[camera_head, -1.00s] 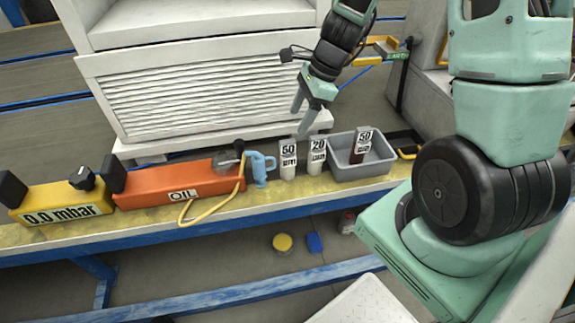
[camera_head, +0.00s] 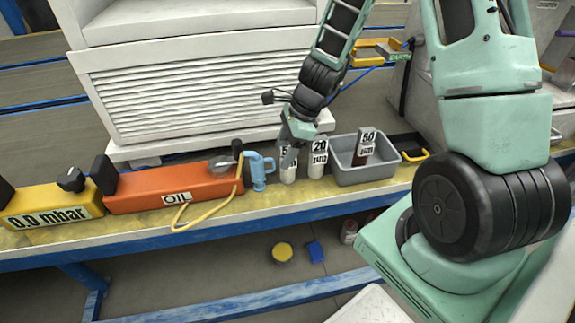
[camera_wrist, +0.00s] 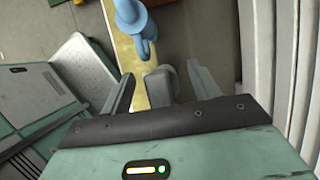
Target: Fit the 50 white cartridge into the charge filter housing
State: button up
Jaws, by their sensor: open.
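The 50 white cartridge (camera_head: 288,174) stands upright on the yellow bench top, its label partly hidden by my gripper. My gripper (camera_head: 288,152) reaches down over it with its jaws open. In the wrist view, a pale grey rounded piece that looks like the cartridge top (camera_wrist: 160,84) lies between the two spread fingers of my gripper (camera_wrist: 161,92). Gaps show on both sides of it. A light blue fitting (camera_head: 260,172) stands just left of the cartridge and also shows in the wrist view (camera_wrist: 134,20). I cannot tell for sure whether this is the charge filter housing.
A white-bodied cartridge marked 20 (camera_head: 317,165) stands close to the right. A dark-bodied cartridge marked 50 (camera_head: 363,150) is in the grey tray (camera_head: 375,174). The orange OIL unit (camera_head: 150,191), with a yellow hose (camera_head: 215,207), and the yellow gauge box (camera_head: 40,212) are at the left.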

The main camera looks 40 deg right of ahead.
jog(key=c, duration=1.3)
jog(key=shift+r, duration=0.1)
